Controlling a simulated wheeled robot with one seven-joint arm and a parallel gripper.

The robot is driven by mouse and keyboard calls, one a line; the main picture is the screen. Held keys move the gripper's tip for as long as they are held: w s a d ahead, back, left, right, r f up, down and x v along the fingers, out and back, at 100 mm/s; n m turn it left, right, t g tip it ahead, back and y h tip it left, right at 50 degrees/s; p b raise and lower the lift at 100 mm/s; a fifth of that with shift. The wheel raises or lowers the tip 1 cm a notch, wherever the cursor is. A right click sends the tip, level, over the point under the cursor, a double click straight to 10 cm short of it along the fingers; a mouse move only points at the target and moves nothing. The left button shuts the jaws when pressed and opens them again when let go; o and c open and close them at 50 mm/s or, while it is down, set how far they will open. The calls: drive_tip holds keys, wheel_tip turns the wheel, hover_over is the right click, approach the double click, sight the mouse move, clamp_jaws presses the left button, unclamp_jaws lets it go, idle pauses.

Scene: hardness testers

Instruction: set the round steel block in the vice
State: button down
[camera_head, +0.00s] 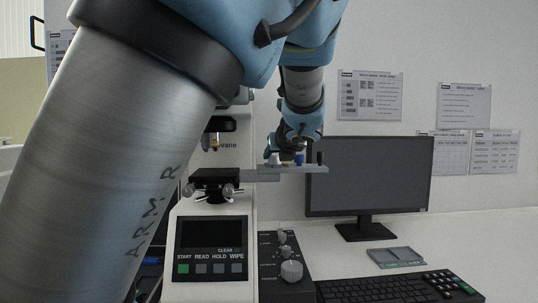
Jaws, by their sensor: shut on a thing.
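My gripper (293,152) is at the far end of my arm, low over a narrow grey shelf (313,169) to the right of the hardness tester. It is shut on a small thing. That thing is too small and too much covered by the fingers to identify. I cannot make out the round steel block for certain. The vice appears to be the dark block (214,177) on the tester's stage, with silver knobs (188,190) below it. It stands left of my gripper, under the tester's head (219,126). I see nothing clearly set in it.
Small blue and black pieces stand on the shelf around my gripper. A monitor (370,175) stands close behind, to the right. The tester's button panel (210,247), a knob box (283,262), a keyboard (395,289) and a small grey tray (394,257) are lower down.

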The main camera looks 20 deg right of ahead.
drive_tip(key=shift+f, duration=0.35)
drive_tip(key=shift+c, duration=1.4)
unclamp_jaws()
drive_tip(key=p+v, duration=0.1)
drive_tip(key=v, duration=1)
drive_tip(key=shift+f, duration=0.1)
